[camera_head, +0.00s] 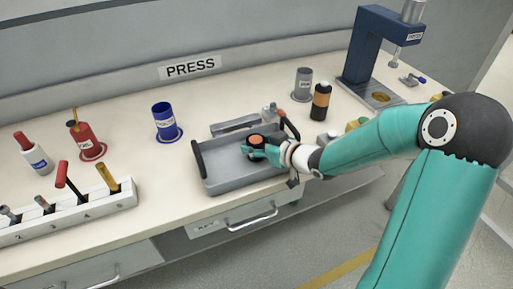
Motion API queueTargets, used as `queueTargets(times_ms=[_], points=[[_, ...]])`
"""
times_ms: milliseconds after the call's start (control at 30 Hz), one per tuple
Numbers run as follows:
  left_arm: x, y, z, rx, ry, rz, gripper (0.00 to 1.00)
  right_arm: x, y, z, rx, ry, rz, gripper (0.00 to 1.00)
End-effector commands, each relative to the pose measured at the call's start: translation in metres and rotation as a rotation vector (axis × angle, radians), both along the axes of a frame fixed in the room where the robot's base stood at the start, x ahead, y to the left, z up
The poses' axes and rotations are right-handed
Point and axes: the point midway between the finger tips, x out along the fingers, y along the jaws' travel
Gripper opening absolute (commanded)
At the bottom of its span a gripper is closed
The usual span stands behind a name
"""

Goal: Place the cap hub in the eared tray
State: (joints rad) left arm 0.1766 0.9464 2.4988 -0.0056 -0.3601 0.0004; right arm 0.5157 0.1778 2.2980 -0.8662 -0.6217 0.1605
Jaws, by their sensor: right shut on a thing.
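The eared tray (222,183) is a shallow grey tray with a dark upright handle at each end, standing near the front edge of the bench. The cap hub (257,140) shows as a small round piece with an orange top and a dark body. My right gripper (257,149) comes in from the right, over the tray, and is shut on the cap hub. The teal fingers hide part of the hub. I cannot tell whether the hub touches the tray floor. My left gripper is not in view.
A grey bracket (235,125) lies behind the tray. Blue (165,120), red (88,142) and grey (303,83) cups and a black-orange bottle (321,100) stand around. A tool rack (65,220) is at left, a blue press (362,45) at back right.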

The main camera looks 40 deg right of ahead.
Motion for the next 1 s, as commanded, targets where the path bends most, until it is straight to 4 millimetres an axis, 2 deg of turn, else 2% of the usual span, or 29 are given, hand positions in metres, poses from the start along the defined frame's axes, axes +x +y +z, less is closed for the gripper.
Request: queueTargets(times_ms=[400,433,567,1000], points=[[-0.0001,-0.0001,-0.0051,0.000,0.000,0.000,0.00,0.0006,0.0002,-0.0059,-0.001,-0.004,0.001,0.04],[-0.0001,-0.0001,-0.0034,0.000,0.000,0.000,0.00,0.0002,0.0003,-0.0050,-0.002,-0.002,0.001,0.59],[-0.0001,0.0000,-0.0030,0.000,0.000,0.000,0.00,0.0002,0.0003,-0.0048,-0.001,-0.001,0.000,0.79],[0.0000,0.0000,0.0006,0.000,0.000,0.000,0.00,-0.0034,-0.0009,0.0002,-0.001,-0.002,-0.001,0.79]])
